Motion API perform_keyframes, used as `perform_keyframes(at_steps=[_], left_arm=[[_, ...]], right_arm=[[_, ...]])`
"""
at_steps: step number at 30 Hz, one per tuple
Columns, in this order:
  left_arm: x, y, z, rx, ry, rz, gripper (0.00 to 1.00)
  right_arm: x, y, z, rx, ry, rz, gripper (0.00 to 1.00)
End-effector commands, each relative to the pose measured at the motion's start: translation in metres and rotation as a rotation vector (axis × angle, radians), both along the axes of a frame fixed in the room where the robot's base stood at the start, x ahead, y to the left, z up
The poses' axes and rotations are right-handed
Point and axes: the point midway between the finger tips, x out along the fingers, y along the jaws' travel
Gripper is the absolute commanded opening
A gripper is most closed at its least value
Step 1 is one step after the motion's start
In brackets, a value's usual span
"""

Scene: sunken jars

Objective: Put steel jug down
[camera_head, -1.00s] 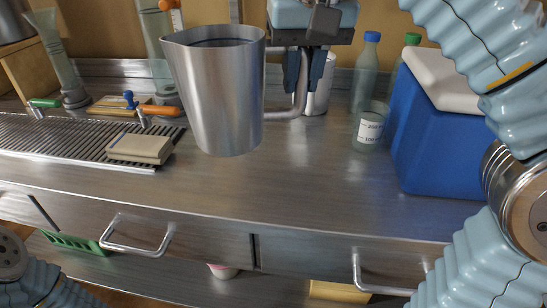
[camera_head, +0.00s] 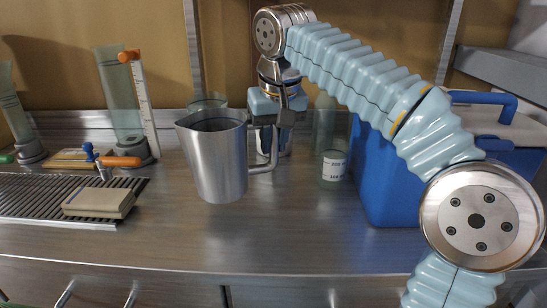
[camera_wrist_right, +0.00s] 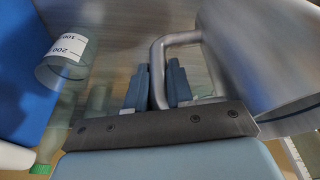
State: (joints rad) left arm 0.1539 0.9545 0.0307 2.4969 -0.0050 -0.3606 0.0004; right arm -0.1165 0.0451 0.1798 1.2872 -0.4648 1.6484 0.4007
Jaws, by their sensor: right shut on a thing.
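The steel jug (camera_head: 214,162) is upright over the counter in the head view. Its handle (camera_head: 265,166) points right. The right gripper (camera_head: 268,140) is shut on this handle from above. In the wrist view the two fingers of the right gripper (camera_wrist_right: 158,84) sit either side of the handle, and the jug's wall (camera_wrist_right: 265,50) fills the upper right. The jug's base is close to the steel counter (camera_head: 290,235); I cannot tell whether it touches. The left gripper is not in view.
A drain grid (camera_head: 45,190) with a pale block (camera_head: 98,203) lies left. Another glass vessel (camera_head: 208,103) stands behind the jug. Counter in front of the jug is clear.

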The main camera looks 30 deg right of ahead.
Motion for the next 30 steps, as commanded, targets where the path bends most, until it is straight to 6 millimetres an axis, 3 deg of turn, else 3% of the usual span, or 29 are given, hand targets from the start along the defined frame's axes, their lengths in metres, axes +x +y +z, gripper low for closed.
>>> perform_keyframes(at_steps=[7,20,21,24,26,30], left_arm=[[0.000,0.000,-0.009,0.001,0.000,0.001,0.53],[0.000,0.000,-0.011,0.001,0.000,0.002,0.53],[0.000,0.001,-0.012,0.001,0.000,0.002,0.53],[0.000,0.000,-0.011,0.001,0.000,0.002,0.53],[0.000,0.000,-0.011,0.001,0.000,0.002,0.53],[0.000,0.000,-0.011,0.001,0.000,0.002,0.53]], right_arm=[[0.008,-0.005,-0.038,0.001,0.000,-0.001,0.00],[0.008,-0.005,-0.044,0.001,-0.001,-0.001,0.00],[0.008,-0.005,-0.046,0.000,0.002,-0.001,0.23],[0.008,-0.005,-0.045,0.000,0.001,-0.001,0.38],[0.008,-0.005,-0.045,0.000,0.002,-0.001,0.47],[0.008,-0.005,-0.045,0.000,0.002,-0.001,0.47]])
